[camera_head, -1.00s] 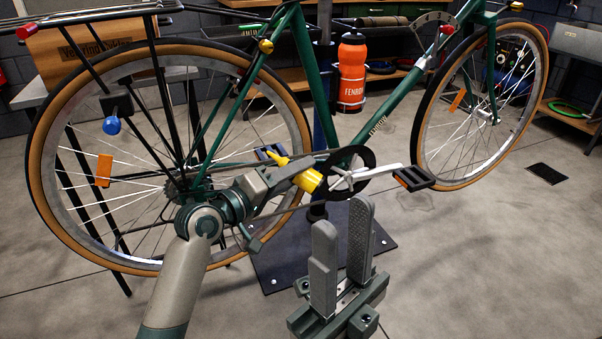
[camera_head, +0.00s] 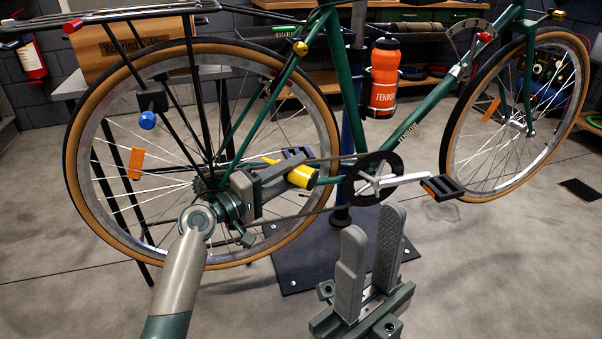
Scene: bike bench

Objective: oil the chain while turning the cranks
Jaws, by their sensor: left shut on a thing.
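The green bike hangs on a stand, side on. Its dark chainring (camera_head: 373,179) carries a silver crank arm (camera_head: 402,180) pointing right, with a black pedal (camera_head: 441,187) at its end. The chain (camera_head: 290,217) runs from the chainring back to the rear sprocket, partly hidden by my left arm. My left gripper (camera_head: 296,174) is shut on a yellow oil bottle (camera_head: 302,176). The bottle is tilted, its narrow yellow tip toward the upper left, left of the chainring. I cannot tell whether it touches the chain. My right gripper (camera_head: 377,223) is open and empty, fingers up, below the chainring.
The stand's dark base plate (camera_head: 300,265) lies on the floor below. An orange water bottle (camera_head: 384,80) sits by the frame. The rear wheel (camera_head: 95,195) is close behind my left arm. Benches stand along the back wall.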

